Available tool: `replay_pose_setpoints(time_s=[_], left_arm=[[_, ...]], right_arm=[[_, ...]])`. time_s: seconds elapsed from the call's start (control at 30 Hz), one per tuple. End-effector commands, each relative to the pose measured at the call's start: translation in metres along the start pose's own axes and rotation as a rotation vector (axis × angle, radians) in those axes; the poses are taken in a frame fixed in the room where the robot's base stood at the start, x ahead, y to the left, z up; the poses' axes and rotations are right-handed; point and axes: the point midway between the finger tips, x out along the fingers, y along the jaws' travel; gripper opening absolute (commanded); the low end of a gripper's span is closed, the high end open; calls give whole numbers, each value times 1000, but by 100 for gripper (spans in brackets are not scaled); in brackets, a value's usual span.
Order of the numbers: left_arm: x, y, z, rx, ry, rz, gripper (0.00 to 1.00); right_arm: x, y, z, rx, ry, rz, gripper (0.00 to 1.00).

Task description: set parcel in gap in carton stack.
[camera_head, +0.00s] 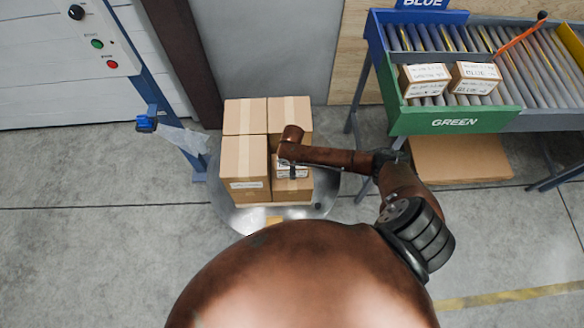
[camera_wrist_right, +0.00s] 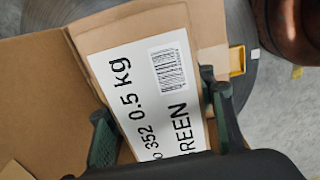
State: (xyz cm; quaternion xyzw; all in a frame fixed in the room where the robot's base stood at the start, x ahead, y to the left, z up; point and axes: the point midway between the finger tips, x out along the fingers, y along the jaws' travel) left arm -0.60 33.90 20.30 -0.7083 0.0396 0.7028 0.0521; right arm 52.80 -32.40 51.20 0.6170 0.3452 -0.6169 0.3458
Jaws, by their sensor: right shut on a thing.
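The carton stack (camera_head: 245,160) of tan boxes stands on a round grey turntable (camera_head: 234,217). The front right place in it is lower than the cartons around it. My right arm reaches over the stack from the right. Its gripper (camera_head: 291,158) is shut on the parcel (camera_head: 297,173), a small tan box with a white label, at that front right place. In the right wrist view the parcel (camera_wrist_right: 150,85) sits between the two dark green fingers of the gripper (camera_wrist_right: 163,125); its label reads "0.5 kg" and part of "GREEN". Whether the parcel touches the carton below is hidden. My left gripper is not in view.
A roller rack with a green end (camera_head: 455,121) stands at the right, with two labelled boxes (camera_head: 425,78) on it. A flat brown sheet (camera_head: 460,158) lies under it. A blue post (camera_head: 150,90) with a control box (camera_head: 90,40) stands at the left. The floor in front is clear.

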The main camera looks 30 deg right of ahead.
Motion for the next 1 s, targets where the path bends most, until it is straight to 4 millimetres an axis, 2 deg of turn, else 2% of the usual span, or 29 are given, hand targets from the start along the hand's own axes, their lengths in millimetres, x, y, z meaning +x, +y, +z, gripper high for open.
replay_pose_setpoints(time_s=[0.17,0.2,0.4,0.77,0.87,1.0], left_arm=[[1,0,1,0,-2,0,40],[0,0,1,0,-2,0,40],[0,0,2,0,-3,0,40],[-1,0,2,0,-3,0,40],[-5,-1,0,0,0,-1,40],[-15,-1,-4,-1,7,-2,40]], right_arm=[[2,1,0,0,1,1,8],[2,0,0,0,0,0,52],[2,0,0,0,0,0,66],[-2,0,0,0,0,0,68],[-14,1,0,0,1,2,68],[-42,1,0,-2,1,2,68]])
